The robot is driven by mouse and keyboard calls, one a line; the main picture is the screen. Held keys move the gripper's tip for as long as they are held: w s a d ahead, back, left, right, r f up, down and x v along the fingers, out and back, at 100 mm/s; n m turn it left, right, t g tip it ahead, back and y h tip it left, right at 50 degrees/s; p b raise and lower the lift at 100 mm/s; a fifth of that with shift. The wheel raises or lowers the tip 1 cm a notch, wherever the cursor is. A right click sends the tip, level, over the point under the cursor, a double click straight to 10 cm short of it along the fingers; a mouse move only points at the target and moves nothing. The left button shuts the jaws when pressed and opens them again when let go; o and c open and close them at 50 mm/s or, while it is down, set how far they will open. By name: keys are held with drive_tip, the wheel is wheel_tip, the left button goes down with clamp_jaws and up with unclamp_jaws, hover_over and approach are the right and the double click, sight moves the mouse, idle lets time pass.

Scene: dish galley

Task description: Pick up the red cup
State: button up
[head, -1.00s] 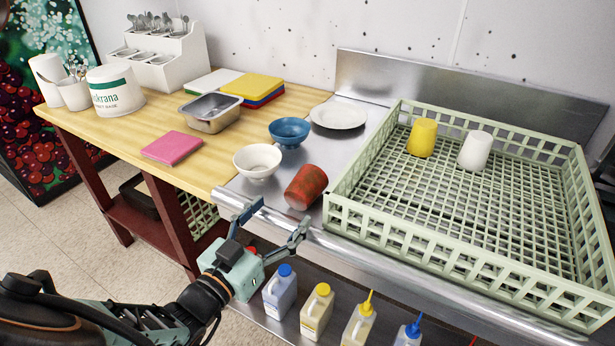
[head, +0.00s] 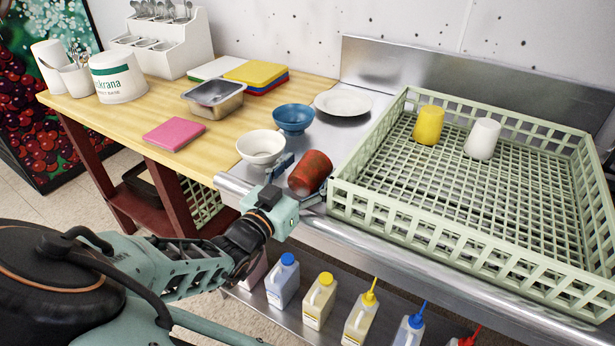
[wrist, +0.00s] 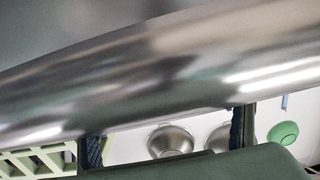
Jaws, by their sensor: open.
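The red cup (head: 309,173), mottled with dark red, looks to be lying on its side on the steel counter (head: 338,135) near its front edge, left of the green rack. In the head view my gripper (head: 298,182) is at the counter's front edge, its fingers spread, one on the left near side of the cup and one below its right. The cup is at or just beyond the fingertips; I cannot tell if they touch it. In the wrist view the two fingers (wrist: 165,140) are apart with no cup visible between them; a broad shiny metal surface (wrist: 150,75) fills most of that view.
A white bowl (head: 261,148) stands close left of the cup, a blue bowl (head: 293,119) behind it. The green rack (head: 390,212) is close on the right, holding a yellow cup (head: 428,125) and white cup (head: 482,139). Bottles (head: 319,301) stand below the counter.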

drive_tip(key=c, duration=1.2)
drive_tip(key=shift+c, duration=0.2)
